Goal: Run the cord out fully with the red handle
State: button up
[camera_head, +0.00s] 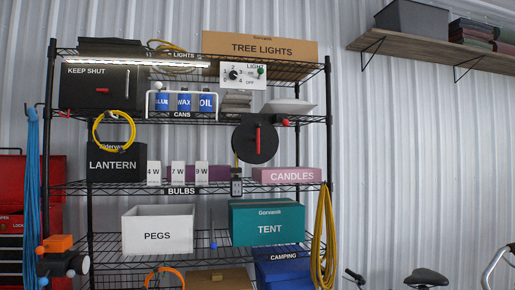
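A black round disc (245,146), which looks like a cord reel, is at the front of the rack just below the upper shelf. A red bar handle (258,139) stands upright on its face. A short yellow cord (237,161) shows below the disc's left side and leads down to a small dark block (237,187) near the bulb shelf. How much cord is inside the disc is hidden. A red knob (286,122) sits at the disc's upper right. My gripper is not in view.
A black KEEP SHUT box (75,88) has another small red handle. A switch panel (243,75) hangs above the disc. Yellow cord (325,240) hangs at the right post.

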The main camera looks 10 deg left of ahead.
aim_at(255, 141)
jog(key=z, duration=0.1)
jog(key=k, duration=0.5)
jog(key=u, duration=0.8)
jog(key=i, duration=0.9)
jog(key=z, duration=0.7)
